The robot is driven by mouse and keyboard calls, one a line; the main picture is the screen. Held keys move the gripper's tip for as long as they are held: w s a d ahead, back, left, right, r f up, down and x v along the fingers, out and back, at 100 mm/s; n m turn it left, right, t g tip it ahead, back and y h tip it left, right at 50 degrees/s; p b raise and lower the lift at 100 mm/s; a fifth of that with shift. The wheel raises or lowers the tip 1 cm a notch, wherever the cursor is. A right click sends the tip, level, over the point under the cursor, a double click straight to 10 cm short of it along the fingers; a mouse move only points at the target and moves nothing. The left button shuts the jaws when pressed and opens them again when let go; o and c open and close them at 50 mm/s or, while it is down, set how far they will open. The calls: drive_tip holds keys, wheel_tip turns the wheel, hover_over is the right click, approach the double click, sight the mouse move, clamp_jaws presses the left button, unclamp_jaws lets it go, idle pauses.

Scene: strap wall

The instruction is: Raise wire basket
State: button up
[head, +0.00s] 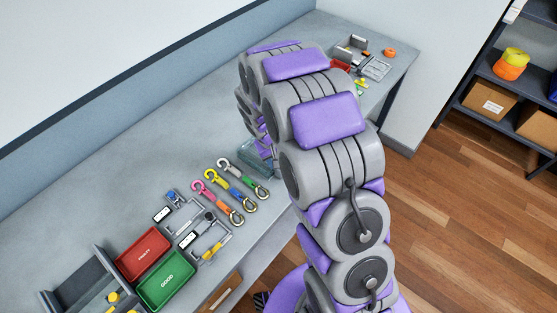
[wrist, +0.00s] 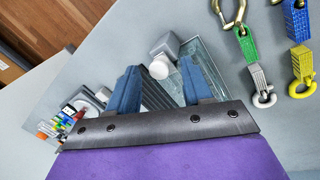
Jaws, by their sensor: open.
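A see-through grey-green box (head: 257,158), which looks like the wire basket, sits on the grey bench, partly hidden behind my arm in the head view. It also shows in the wrist view (wrist: 208,62), just beyond and beside the right finger. My gripper (wrist: 160,74) is open, with its two blue fingers apart and pointing down toward the bench. A dark ridged thing (wrist: 158,96) shows between the fingers. I cannot tell whether a finger touches the box. In the head view, my arm hides the gripper.
Several coloured straps with hooks (head: 228,189) lie left of the box. A red tray (head: 143,252) and a green tray (head: 167,281) stand farther left. A white round knob (wrist: 159,68) on a grey block is near the fingers. Small parts (head: 375,68) lie at the bench's far end.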

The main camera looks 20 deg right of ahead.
drive_tip(key=shift+d+f, duration=0.15)
drive_tip(key=shift+f, duration=0.4)
clamp_jaws()
idle(0.4)
